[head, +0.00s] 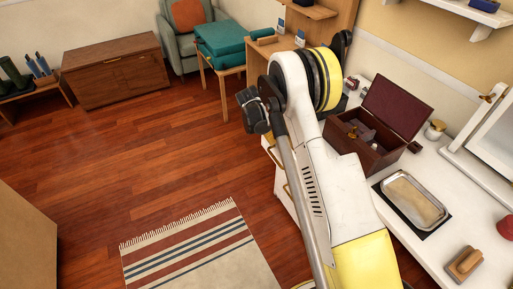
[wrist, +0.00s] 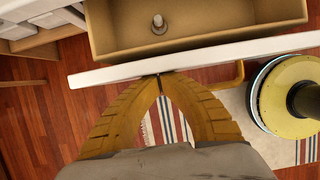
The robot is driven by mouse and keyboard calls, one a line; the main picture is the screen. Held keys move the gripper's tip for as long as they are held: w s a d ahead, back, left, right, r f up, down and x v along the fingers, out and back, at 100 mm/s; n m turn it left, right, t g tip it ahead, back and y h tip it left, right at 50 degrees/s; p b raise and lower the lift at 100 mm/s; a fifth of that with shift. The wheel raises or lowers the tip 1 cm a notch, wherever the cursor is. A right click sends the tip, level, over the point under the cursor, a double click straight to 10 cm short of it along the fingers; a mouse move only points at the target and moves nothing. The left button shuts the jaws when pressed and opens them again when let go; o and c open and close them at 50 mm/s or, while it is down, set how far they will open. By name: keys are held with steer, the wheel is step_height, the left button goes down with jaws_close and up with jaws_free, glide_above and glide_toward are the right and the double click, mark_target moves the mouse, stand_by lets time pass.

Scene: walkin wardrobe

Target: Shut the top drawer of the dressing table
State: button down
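The white dressing table (head: 432,163) stands along the right wall in the head view. In the wrist view a drawer (wrist: 200,43) is open, with a tan inside, a white front panel (wrist: 110,76) and a brass handle (wrist: 236,77). A small grey and tan object (wrist: 158,24) stands inside it. My gripper (wrist: 160,76) is shut and empty, its two yellow fingertips meeting at the outer side of the front panel. I cannot tell whether they touch it. In the head view my arm hides the gripper and most of the drawer.
An open dark red box (head: 365,135), a silver tray (head: 413,202) and a brush (head: 464,263) are on the tabletop. A striped rug (head: 195,250) lies on the wood floor.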

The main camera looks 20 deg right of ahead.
steer(key=w+d, duration=0.1)
steer(key=d, duration=0.5)
steer(key=shift+d, duration=0.25)
steer(key=shift+a, duration=0.1)
steer(key=a, duration=0.3)
steer(key=shift+s+a, duration=0.2)
steer(key=shift+a, duration=0.1)
step_height(320, 180, up, 10)
steer(key=p, duration=0.6)
glide_above(284, 148)
steer(key=a, duration=0.4)
steer(key=b+x, duration=0.1)
steer(key=x, duration=0.2)
steer(key=b+x, duration=0.2)
steer(key=x, duration=0.2)
steer(key=b+x, duration=0.2)
steer(key=x, duration=0.2)
steer(key=shift+s+d, duration=0.1)
steer(key=shift+s, duration=0.25)
steer(key=shift+w+d+r+b, duration=0.15)
steer(key=shift+d+b, duration=0.2)
steer(key=shift+d, duration=0.55)
steer(key=shift+w+d+r+b, duration=0.15)
steer(key=shift+d+b, duration=0.15)
steer(key=shift+d, duration=0.6)
